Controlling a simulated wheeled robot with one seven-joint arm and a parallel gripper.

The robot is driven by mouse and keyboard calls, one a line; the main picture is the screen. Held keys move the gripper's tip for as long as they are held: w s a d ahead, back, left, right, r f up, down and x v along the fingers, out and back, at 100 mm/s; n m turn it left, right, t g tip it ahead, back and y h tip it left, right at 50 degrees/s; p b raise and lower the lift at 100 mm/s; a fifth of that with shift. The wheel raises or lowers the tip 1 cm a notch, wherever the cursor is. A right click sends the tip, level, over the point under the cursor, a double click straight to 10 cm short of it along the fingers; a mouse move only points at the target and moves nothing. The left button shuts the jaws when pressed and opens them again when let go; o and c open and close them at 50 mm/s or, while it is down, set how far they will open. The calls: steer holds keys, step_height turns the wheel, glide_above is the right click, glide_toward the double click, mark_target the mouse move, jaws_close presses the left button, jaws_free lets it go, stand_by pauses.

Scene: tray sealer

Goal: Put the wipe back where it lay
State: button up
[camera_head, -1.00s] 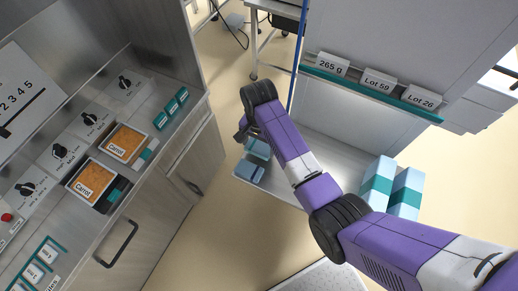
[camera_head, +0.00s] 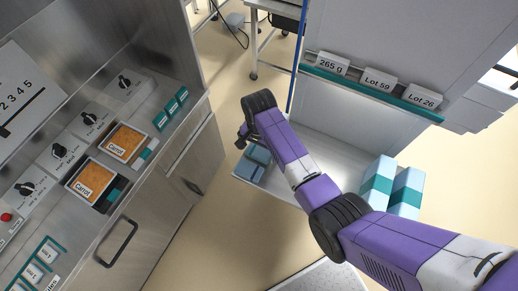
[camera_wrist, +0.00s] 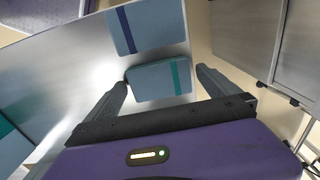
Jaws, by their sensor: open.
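A folded blue wipe with a teal stripe (camera_wrist: 150,82) lies on the pale shelf (camera_wrist: 75,75) near its edge, between the spread fingers of my gripper (camera_wrist: 163,78) in the wrist view. A second folded wipe with a dark blue stripe (camera_wrist: 158,22) lies just beyond it, a narrow gap apart. In the head view my gripper (camera_head: 241,136) points down over the shelf's left corner. The teal-striped wipe (camera_head: 258,154) and the other wipe (camera_head: 247,169) show below it, partly hidden. My gripper is open; the left finger is at or very near the wipe's side.
Two blue and teal packs (camera_head: 378,182) stand at the shelf's right. Label cards (camera_head: 379,80) sit on a teal rail above. The steel counter (camera_head: 190,110) with carrot trays (camera_head: 126,143) is at left, with floor between it and the shelf.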

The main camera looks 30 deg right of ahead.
mark_target(259, 152)
step_height(259, 152, up, 12)
steer(key=shift+r, duration=0.15)
stand_by(0.4)
